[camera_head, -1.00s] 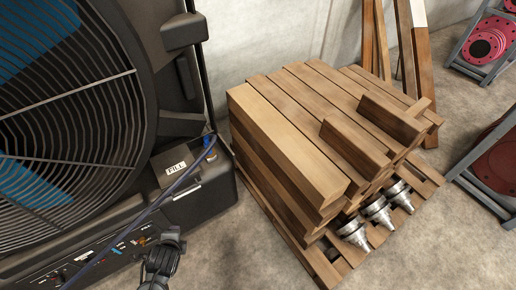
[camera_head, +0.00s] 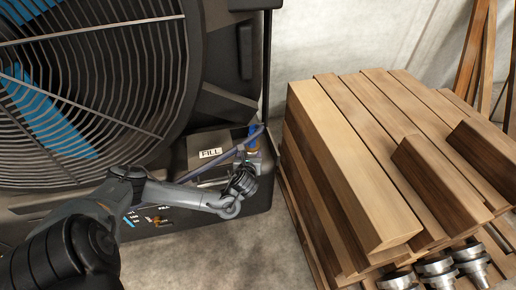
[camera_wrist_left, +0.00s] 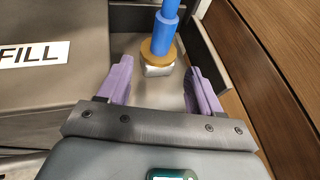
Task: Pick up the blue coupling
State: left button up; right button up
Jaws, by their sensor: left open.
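The blue coupling (camera_wrist_left: 166,28) has a blue upper part, a brass-coloured collar and a silver fitting below, at the top middle of the left wrist view. It shows small in the head view (camera_head: 252,131), at the right end of the black fan unit's ledge. My left gripper (camera_wrist_left: 158,74) is open, its two purple fingers apart on either side of the coupling's line, with nothing held. In the head view the left gripper (camera_head: 247,160) is at the coupling, small and partly hidden by its own wrist. I cannot tell whether the fingertips touch it. My right gripper is not in view.
The fan unit (camera_head: 222,202) fills the left side, with a white FILL label (camera_head: 210,153) beside the coupling. A wall (camera_wrist_left: 206,62) runs close to the right finger. Stacked timber (camera_head: 350,160) stands to the right, with metal tool holders (camera_head: 436,266) in front. Bare floor lies between.

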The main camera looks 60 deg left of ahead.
aim_at(252, 144)
pick_arm(q)
jog(key=shift+b+x, duration=1.6)
jog(key=shift+x, duration=1.45)
jog(key=b+x, duration=0.3)
jog(key=x, duration=0.1)
jog(key=shift+w+r, duration=0.15)
jog(key=shift+w, duration=0.1)
jog(key=shift+w+a+b, duration=0.25)
jog(key=shift+a+b, duration=0.1)
jog(key=shift+b, duration=0.05)
jog(key=shift+c, duration=0.5)
grip_shut()
